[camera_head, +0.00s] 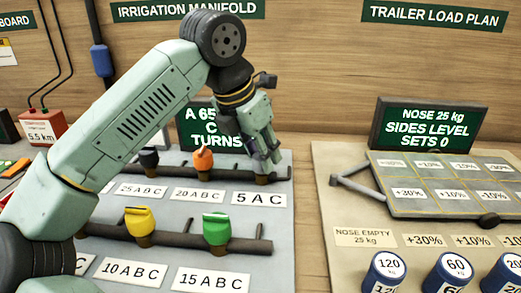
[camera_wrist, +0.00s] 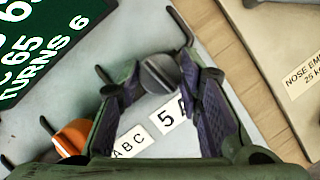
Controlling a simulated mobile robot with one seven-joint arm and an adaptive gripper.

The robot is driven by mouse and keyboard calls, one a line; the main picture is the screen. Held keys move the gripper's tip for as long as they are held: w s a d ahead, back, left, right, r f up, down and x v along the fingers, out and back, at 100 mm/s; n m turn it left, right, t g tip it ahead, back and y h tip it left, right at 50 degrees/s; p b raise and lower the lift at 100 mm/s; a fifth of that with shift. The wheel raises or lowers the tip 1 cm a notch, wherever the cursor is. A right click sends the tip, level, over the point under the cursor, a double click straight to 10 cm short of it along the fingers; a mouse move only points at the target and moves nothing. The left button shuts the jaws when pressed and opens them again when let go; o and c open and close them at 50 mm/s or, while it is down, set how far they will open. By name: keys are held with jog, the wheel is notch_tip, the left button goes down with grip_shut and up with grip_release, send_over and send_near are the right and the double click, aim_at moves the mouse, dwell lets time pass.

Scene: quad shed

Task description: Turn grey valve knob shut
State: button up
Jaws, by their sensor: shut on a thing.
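The grey valve knob (camera_wrist: 160,72) is round with a raised bar across it, lying diagonally in the wrist view. It sits between the purple-padded fingertips of my gripper (camera_wrist: 158,82), which is shut on it. The manifold's sign (camera_head: 212,125) is partly covered by my gripper.
On the upper pipe, an orange knob (camera_head: 203,159) and a dark knob (camera_head: 149,158) stand left of my gripper. A yellow knob (camera_head: 140,220) and a green knob (camera_head: 216,228) are on the lower pipe. A trailer plan board (camera_head: 330,215) with blue weights (camera_head: 384,273) lies to the right.

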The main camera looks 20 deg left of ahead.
jog(key=shift+m, duration=0.6)
jog(key=o, duration=1.1)
jog(key=v, duration=1.2)
jog(key=shift+w+a, duration=0.15)
jog(key=shift+a, duration=0.1)
jog(key=shift+f, duration=0.1)
